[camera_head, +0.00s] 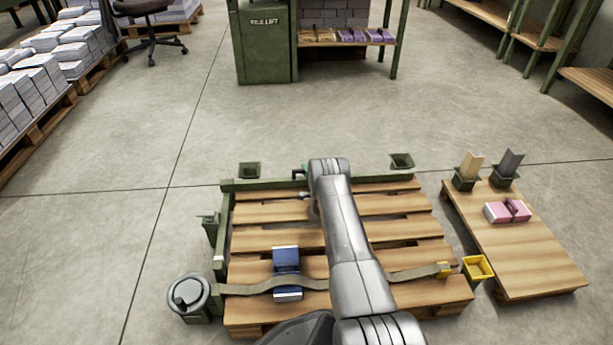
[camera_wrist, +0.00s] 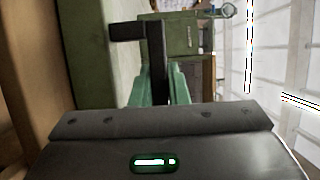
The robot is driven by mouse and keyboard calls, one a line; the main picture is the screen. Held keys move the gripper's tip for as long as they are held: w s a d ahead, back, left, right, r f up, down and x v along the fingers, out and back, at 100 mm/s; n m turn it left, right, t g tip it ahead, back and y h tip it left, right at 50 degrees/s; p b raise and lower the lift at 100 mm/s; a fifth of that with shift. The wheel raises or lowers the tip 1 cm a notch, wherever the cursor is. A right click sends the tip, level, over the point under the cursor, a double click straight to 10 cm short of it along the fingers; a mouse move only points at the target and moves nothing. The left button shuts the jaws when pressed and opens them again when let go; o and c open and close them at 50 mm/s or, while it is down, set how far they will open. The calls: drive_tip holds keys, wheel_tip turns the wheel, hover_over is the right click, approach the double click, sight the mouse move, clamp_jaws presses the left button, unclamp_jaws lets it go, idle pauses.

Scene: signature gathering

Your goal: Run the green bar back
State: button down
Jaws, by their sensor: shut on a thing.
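The green bar (camera_head: 265,183) runs along the far edge of the wooden pallet (camera_head: 255,240), partly hidden by my arm. In the wrist view its green face (camera_wrist: 92,55) fills the area left of the jaws. My gripper (camera_head: 300,173) is at the bar, mostly hidden behind my arm. In the wrist view my gripper's green fingers (camera_wrist: 153,85) are shut on a dark, L-shaped handle (camera_wrist: 155,45) beside the green face. How the handle joins the bar cannot be made out.
A green side rail (camera_head: 224,235) edges the pallet's left. A low wooden platform (camera_head: 530,255) holds a pink bundle (camera_head: 500,212). Open floor lies beyond.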

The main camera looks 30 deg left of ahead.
drive_tip(key=shift+w+a, duration=0.15)
drive_tip(key=shift+w, duration=0.15)
drive_tip(key=shift+r, duration=0.1)
drive_tip(key=c, duration=1.4)
unclamp_jaws()
drive_tip(key=shift+w, duration=0.1)
drive_tip(key=p+v, duration=0.5)
drive_tip(key=v, duration=0.8)
drive_tip(key=shift+s+d, duration=0.3)
drive_tip(key=b+x, duration=0.5)
drive_tip(key=x, duration=0.9)
drive_tip(key=shift+f, duration=0.2)
drive_tip(key=shift+s+d, duration=0.25)
drive_tip(key=shift+s, duration=0.15)
